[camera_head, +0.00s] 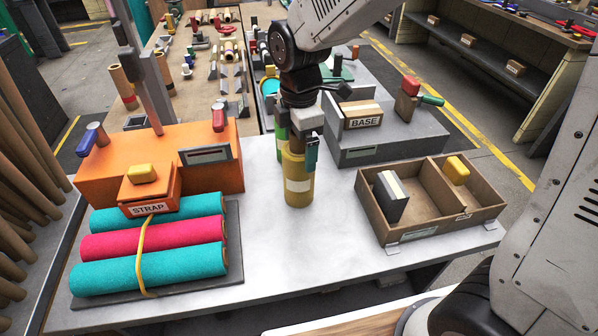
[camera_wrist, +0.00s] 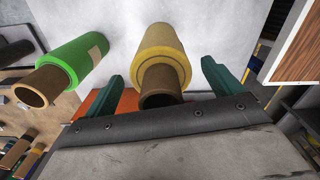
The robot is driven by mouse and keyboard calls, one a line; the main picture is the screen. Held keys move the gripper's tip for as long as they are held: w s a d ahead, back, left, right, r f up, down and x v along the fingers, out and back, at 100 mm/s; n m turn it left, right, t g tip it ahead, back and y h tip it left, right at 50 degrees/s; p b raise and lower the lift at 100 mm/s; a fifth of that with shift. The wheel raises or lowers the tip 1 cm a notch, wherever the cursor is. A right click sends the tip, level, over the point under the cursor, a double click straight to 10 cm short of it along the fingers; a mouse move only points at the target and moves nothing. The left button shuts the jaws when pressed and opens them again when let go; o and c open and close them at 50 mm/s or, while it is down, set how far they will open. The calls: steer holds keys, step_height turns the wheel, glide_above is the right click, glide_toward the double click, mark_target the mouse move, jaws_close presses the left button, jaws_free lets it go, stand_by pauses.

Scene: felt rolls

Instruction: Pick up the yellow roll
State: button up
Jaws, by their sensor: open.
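The yellow roll (camera_head: 298,188) stands upright on the white table, with a pale label on its side. In the wrist view the yellow roll (camera_wrist: 161,52) shows its brown core and lies between the two teal fingers. My gripper (camera_head: 299,160) is open above and around the roll's upper part, one finger on each side. In the wrist view my gripper (camera_wrist: 162,64) shows a gap between each finger and the roll.
A green roll (camera_wrist: 72,62) stands close behind the yellow one. An orange block with a STRAP box (camera_head: 150,192) and strapped teal and pink rolls (camera_head: 155,240) are at left. A divided wooden tray (camera_head: 430,200) and a grey BASE block (camera_head: 385,140) are at right. The front middle is clear.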

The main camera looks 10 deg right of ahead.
steer(key=shift+f, duration=0.75)
steer(key=c, duration=1.2)
steer(key=shift+c, duration=0.2)
